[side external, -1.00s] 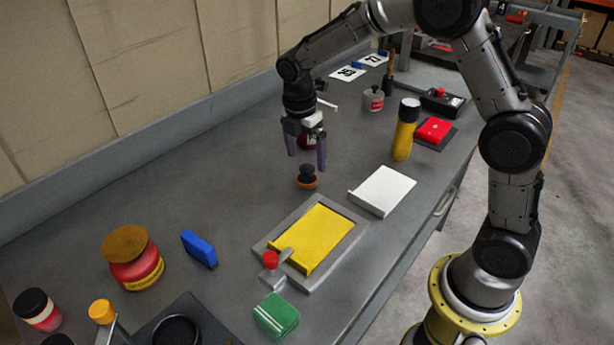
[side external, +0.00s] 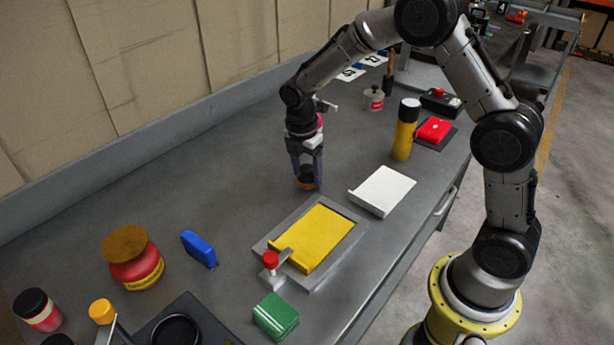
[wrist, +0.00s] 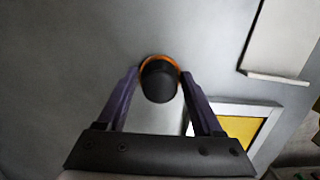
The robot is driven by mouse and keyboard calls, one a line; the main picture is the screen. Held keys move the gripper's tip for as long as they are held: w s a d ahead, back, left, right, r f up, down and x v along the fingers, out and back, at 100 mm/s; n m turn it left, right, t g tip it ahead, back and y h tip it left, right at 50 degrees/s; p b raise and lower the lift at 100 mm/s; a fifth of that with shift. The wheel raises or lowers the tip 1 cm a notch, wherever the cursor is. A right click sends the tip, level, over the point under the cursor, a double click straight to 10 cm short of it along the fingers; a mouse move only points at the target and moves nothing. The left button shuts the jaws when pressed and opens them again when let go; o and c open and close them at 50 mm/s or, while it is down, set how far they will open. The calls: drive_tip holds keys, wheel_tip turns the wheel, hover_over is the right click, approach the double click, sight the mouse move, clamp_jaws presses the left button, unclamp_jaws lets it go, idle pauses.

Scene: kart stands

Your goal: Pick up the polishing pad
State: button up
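The polishing pad (side external: 305,181) is a small round piece with a black knob and an orange rim, standing on the grey bench. It also shows in the wrist view (wrist: 160,80), between the fingertips. My gripper (side external: 306,178) is lowered around it, with one purple finger on each side. In the wrist view my gripper (wrist: 160,76) has its fingers spread about as wide as the pad. The fingertips are very near the orange rim; I cannot tell whether they touch it.
A grey-framed yellow block (side external: 313,238) with a red-knobbed clamp lies in front of the pad. A white plate (side external: 382,191) lies to the right, and a yellow bottle (side external: 404,130) stands behind it. Bench left of the pad is clear.

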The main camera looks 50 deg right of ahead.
drive_tip(key=c, duration=0.6)
drive_tip(key=shift+r, duration=0.1)
